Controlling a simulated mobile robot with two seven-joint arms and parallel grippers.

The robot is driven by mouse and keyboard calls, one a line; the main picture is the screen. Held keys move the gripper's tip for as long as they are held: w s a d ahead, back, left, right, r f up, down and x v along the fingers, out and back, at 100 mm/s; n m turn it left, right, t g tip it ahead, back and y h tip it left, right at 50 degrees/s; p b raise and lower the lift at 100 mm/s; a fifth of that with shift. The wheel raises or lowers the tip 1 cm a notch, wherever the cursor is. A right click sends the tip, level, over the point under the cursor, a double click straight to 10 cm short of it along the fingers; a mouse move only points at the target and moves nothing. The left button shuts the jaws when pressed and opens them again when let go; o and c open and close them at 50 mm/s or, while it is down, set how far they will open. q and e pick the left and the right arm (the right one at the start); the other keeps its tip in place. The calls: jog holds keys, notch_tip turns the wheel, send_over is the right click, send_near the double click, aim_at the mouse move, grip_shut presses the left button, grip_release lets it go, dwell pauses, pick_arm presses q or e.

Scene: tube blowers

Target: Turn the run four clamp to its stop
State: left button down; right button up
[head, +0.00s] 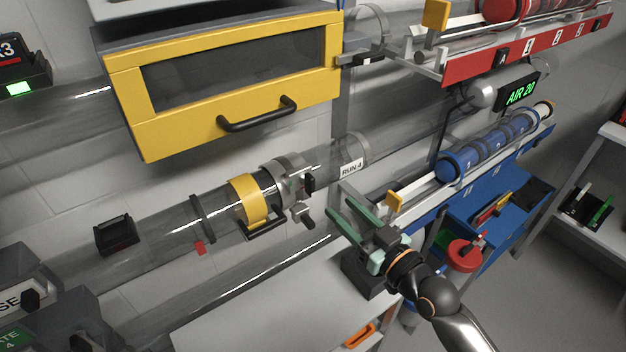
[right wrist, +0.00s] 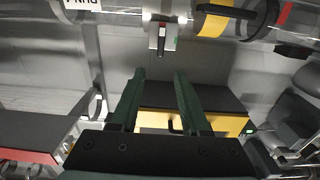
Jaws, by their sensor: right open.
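The run four clamp (head: 287,172) is a grey metal collar around the clear tube, left of the RUN-4 label (head: 351,168). A small lever with a dark tip (head: 308,222) hangs below it. In the right wrist view the clamp (right wrist: 165,17) is at the top, with its dark lever (right wrist: 161,41) pointing towards my fingers. My right gripper (head: 336,200) has green fingers, open and empty, right of the lever and apart from it. In the right wrist view the gripper (right wrist: 158,73) shows a clear gap between its fingers. My left gripper is out of view.
A yellow band with a black handle (head: 248,202) sits on the tube left of the clamp. A yellow-framed cabinet (head: 150,143) hangs above. A rack of blue canisters (head: 488,143) stands to the right. A white bench top (head: 270,295) lies below.

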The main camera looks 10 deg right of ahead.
aim_at(314, 181)
pick_arm(q)
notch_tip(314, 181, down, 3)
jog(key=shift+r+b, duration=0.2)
jog(key=shift+b, duration=0.95)
pick_arm(e)
jog(key=x, duration=0.9)
jog(key=shift+f, duration=0.1)
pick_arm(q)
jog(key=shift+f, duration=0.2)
pick_arm(e)
jog(key=shift+w+a, duration=0.3)
jog(key=shift+w, duration=0.3)
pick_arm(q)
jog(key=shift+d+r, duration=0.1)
pick_arm(e)
grip_shut()
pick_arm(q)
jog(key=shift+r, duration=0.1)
